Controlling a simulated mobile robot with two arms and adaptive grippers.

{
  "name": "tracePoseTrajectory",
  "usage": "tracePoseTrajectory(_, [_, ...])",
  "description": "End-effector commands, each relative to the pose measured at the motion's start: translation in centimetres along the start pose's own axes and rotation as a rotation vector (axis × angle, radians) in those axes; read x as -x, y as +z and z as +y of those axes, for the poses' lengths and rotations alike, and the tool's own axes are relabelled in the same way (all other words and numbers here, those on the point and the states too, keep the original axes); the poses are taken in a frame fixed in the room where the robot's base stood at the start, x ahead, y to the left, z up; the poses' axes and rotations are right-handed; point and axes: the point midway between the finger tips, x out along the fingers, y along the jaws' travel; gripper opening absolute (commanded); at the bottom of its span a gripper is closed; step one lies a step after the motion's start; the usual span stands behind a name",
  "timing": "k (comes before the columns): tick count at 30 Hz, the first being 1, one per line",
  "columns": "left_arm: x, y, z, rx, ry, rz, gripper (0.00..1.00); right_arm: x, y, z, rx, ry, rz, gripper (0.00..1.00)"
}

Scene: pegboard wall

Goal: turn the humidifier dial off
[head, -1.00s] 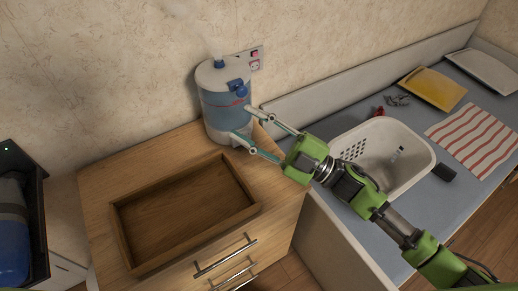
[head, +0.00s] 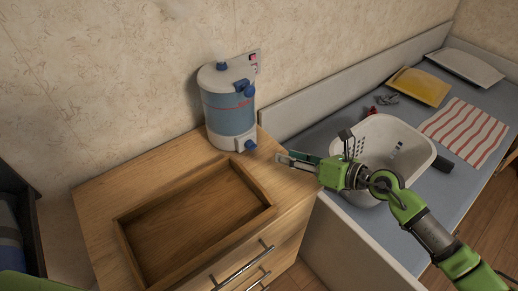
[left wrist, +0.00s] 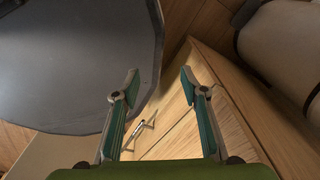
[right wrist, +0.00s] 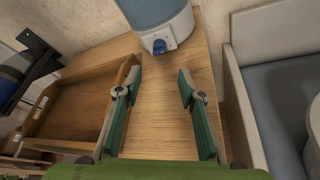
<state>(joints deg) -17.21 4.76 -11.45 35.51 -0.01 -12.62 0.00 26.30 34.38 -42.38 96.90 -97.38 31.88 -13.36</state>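The humidifier (head: 229,108) is a white and blue tank standing upright at the back of the wooden cabinet top, with faint mist above it. A blue dial (head: 250,145) sits low on its white base; the dial also shows in the right wrist view (right wrist: 160,46). A second blue part (head: 243,88) is near the top. My right gripper (head: 282,158) is to the right of and just below the dial, apart from it. In the right wrist view it is open and empty (right wrist: 160,82), with the dial beyond its fingertips. My left gripper (left wrist: 160,82) is open and empty.
A wooden tray (head: 128,246) lies on the cabinet in front of the humidifier. A wall outlet (head: 254,62) is behind it.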

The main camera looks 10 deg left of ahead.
Motion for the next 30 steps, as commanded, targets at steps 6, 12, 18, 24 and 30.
tracePoseTrajectory(6, [0.4,-0.1,0.4,0.001,0.004,0.001,0.4,-4.2,0.1,0.3,-0.004,0.004,0.0,0.36])
tracePoseTrajectory(12, [0.2,-0.1,0.4,0.001,0.005,0.001,0.4,-8.3,0.1,0.2,-0.006,0.004,-0.001,0.36])
tracePoseTrajectory(18, [-0.1,-0.1,0.4,0.001,0.005,0.001,0.4,-11.1,0.0,0.2,-0.006,0.004,-0.001,0.36])
tracePoseTrajectory(24, [-0.2,-0.1,0.4,0.001,0.005,0.001,0.4,-12.4,0.0,0.1,-0.005,0.003,0.0,0.36])
tracePoseTrajectory(30, [-0.2,-0.1,0.4,0.001,0.004,0.001,0.4,-12.5,0.0,0.2,-0.004,0.002,0.0,0.36])
